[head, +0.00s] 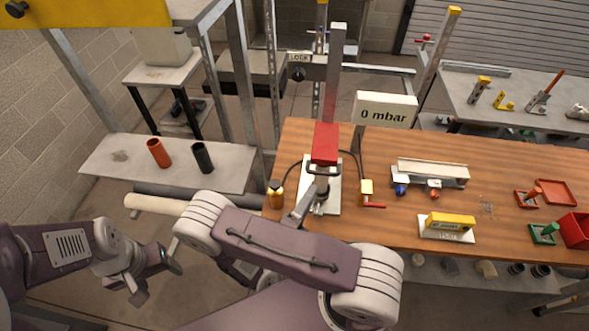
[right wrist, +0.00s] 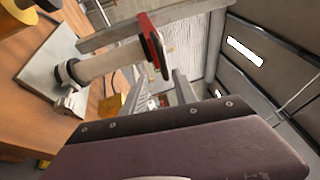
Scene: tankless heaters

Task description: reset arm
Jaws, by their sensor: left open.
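My left gripper (head: 140,285) is open and empty at the lower left of the head view, below the grey side shelf and apart from everything. My right arm (head: 290,245) crosses the middle of the head view in front of the bench, folded at its elbow. It hides part of the bench's front edge. A purple link of mine fills the bottom of that view. A press stand with a red block (head: 326,143) stands upright on the bench behind my right arm.
The wooden bench (head: 500,165) carries a "0 mbar" sign (head: 385,112), a metal holder (head: 430,172), a yellow block (head: 450,221) and red and green fixtures. The side shelf (head: 225,170) holds an orange tube (head: 158,153) and a black tube (head: 202,157). Floor shows at lower left.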

